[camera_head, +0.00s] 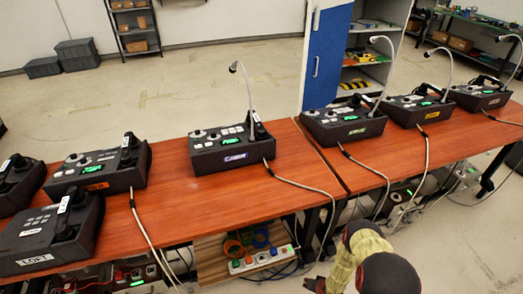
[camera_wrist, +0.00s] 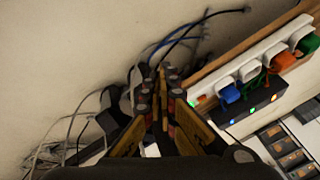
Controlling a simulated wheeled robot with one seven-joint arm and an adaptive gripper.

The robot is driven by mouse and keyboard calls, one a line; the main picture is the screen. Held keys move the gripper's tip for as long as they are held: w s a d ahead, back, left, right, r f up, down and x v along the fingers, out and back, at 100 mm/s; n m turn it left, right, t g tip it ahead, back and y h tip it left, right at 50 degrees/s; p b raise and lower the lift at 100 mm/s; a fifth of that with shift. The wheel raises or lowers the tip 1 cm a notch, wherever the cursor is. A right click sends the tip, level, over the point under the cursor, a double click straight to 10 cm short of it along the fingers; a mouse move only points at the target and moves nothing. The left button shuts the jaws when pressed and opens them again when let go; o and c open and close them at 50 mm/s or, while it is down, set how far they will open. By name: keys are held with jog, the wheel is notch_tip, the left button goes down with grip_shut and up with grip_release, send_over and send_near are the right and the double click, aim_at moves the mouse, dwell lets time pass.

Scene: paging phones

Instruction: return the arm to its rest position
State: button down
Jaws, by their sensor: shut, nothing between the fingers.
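My arm (camera_head: 362,248) shows at the bottom of the head view, right of centre, below the front edge of the tables. Its dark end at the bottom edge is partly cut off. In the wrist view my gripper (camera_wrist: 161,82) has its fingers together with nothing between them. It points down past cables toward the pale floor. No phone is in its grasp.
Several paging phones, such as a gooseneck one (camera_head: 231,148), stand on the wooden tables (camera_head: 290,187). Cables hang off the front edge. Beneath is a wooden shelf with a power strip (camera_head: 262,259), also in the wrist view (camera_wrist: 255,66). Open floor (camera_head: 440,255) lies at lower right.

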jog(key=s+d+r+n+g+h, duration=0.15)
jog(key=s+d+r+g, duration=0.25)
jog(key=s, duration=0.4)
notch_tip(320, 180, up, 30)
jog(key=d+g+h, duration=0.2)
jog(key=g, duration=0.1)
jog(key=s+a+r+t, duration=0.2)
jog(key=s+r, duration=0.3)
jog(key=r, duration=1)
jog(key=s+a+r+n+t+p, duration=0.1)
jog(key=s+a+r, duration=0.3)
jog(key=r, duration=1.2)
jog(key=s+a+r+t+y+p, duration=0.1)
jog(key=s+a+r+t, duration=0.2)
jog(key=r, duration=1.3)
jog(key=s+t, duration=0.1)
jog(key=s, duration=0.2)
jog(key=shift+a, duration=0.35)
jog(key=shift+n, duration=0.25)
